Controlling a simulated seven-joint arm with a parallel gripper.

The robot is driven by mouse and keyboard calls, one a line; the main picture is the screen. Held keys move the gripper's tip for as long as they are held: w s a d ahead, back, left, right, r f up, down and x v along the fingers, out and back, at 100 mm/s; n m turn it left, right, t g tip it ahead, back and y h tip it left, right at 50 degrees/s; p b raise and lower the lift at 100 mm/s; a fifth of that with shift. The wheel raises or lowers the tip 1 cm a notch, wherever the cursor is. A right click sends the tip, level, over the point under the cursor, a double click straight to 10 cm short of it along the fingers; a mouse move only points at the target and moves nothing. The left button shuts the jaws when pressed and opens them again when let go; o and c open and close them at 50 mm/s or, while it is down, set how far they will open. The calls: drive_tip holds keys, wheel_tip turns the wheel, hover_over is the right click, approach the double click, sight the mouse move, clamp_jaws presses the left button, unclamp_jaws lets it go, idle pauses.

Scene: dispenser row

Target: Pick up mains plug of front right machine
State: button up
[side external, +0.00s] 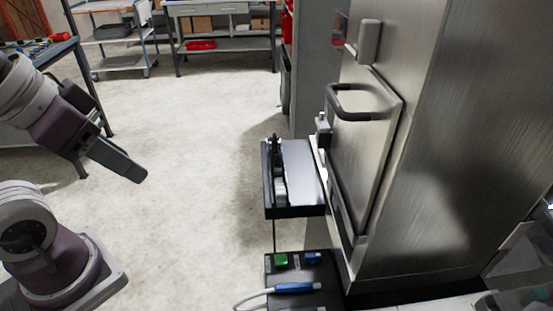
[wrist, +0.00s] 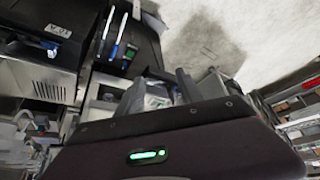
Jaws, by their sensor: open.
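A blue plug-like piece (side external: 294,288) with a white cable lies on the lower black shelf in the side external view. I cannot tell for sure whether it is the mains plug. A green piece (side external: 281,260) and a small blue piece (side external: 312,258) sit behind it on the same shelf. The brushed-steel machine (side external: 440,150) stands at right, above and beside this shelf. My gripper (side external: 132,169) is open, in the air at left, well apart from the shelves and machine. No plug shows between its fingers. In the wrist view the plug cannot be identified clearly.
An upper black shelf (side external: 307,208) juts from the machine and carries a dark upright item (side external: 277,165). The steel door has a protruding handle (side external: 352,92). Open concrete floor (side external: 190,150) lies between my arm and the shelves. A bench (side external: 222,45) stands at the back.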

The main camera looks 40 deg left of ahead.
drive_tip(key=w+r+n+g, duration=0.2)
drive_tip(key=w+r+n, duration=0.15)
drive_tip(key=w, duration=0.75)
drive_tip(key=n+g, duration=0.3)
drive_tip(key=n, duration=0.2)
hover_over(277, 152)
drive_tip(key=s, duration=0.1)
drive_tip(key=f, duration=1.3)
drive_tip(key=shift+s+d+f, duration=0.15)
drive_tip(key=shift+s+f, duration=0.05)
drive_tip(key=shift+f, duration=0.05)
drive_tip(key=f, duration=0.1)
drive_tip(key=w+f, duration=0.1)
drive_tip(key=f, duration=0.1)
drive_tip(key=shift+w+n+g, duration=0.2)
drive_tip(key=shift+n+g, duration=0.05)
drive_tip(key=shift+g, duration=0.05)
wheel_tip(277, 152, down, 7)
drive_tip(key=shift+s+r, duration=0.1)
clamp_jaws()
